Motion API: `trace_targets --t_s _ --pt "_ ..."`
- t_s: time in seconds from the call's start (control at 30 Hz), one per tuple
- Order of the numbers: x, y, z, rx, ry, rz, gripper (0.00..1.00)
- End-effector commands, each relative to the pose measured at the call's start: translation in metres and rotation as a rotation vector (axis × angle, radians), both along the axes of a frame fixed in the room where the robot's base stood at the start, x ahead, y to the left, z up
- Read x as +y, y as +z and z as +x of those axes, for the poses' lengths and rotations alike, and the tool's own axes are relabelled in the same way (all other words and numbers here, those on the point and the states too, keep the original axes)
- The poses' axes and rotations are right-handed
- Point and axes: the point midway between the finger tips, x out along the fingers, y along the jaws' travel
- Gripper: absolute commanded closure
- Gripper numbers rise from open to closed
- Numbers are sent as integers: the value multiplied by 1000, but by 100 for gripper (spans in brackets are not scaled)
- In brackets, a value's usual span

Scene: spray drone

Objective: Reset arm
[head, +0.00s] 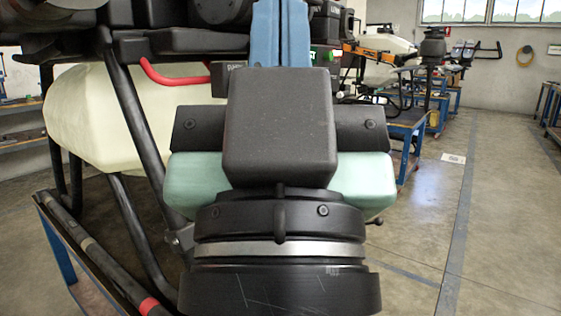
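My gripper (280,30) fills the middle of the head view, seen from behind. Its wrist is black with a silver ring, its body is pale teal, and a black box covers its centre. Two blue fingers rise side by side above the box, with no clear gap between them. They look shut, with nothing visible held. Their tips reach the top edge of the picture. The spray drone stands close behind and to the left, with a cream tank (85,125), black frame tubes and a red hose (175,80). My gripper hides part of it.
The drone rests over a blue-framed stand (60,250) at left. Further blue workbenches (412,118) with equipment and another cream-tanked drone (385,62) line the back. The concrete floor (505,220) at right is clear.

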Motion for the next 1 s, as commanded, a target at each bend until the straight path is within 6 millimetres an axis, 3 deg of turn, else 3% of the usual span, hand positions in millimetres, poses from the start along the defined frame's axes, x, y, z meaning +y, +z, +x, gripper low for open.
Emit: trace_targets --t_s 0.03,0.1,0.8,1.0 --pt "0 36 0 0 -1 -1 100" --pt "0 58 0 1 -1 -1 100" --pt "0 275 2 6 0 -3 100" --pt "1 323 2 6 1 -4 100"
